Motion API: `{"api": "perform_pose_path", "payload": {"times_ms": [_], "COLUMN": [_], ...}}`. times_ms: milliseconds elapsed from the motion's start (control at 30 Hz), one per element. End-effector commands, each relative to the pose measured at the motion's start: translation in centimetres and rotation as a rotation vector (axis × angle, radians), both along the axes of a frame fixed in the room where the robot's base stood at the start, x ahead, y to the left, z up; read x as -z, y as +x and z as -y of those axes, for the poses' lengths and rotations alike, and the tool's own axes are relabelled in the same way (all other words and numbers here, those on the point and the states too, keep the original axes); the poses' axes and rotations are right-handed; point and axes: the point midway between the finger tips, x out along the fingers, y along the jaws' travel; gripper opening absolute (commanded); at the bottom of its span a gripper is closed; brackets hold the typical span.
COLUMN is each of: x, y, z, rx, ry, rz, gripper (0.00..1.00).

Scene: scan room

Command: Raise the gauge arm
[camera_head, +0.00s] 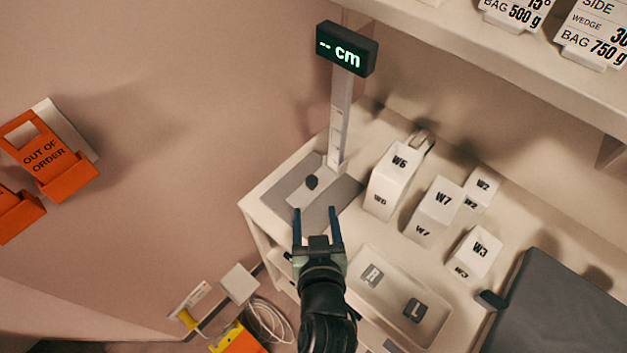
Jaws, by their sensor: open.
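The gauge stands on the white counter: an upright pale post (341,120) with a dark display (346,49) on top reading "-- cm" in green. The gauge arm (301,197) looks like a pale flat bar low at the foot of the post, over a grey base plate (350,187). A small black knob (311,182) is on or beside it. My gripper (316,209) is open, with its two dark fingers pointing towards the gauge arm and knob. It appears empty. The knob shows just beyond the fingertips; I cannot tell the height between them.
White wedge blocks W6 (393,184), W7 (436,210), W2 (482,187) and W3 (474,254) stand right of the gauge. A shallow tray (385,254) holds R and L markers. A dark pad (560,310) lies at right. A shelf (480,65) overhangs the back.

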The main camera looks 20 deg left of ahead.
Motion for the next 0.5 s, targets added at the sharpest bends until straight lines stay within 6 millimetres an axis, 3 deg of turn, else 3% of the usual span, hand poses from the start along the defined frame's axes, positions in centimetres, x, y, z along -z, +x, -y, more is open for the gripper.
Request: {"api": "perform_pose_path", "payload": {"times_ms": [300,500], "x": [2.2,3.4], "y": [5.2,7.5], "z": [-2.4,-3.5], "rx": [0.000,-0.001], "ry": [0.000,0.000], "rz": [0.003,0.002], "gripper": [0.64,0.64]}}
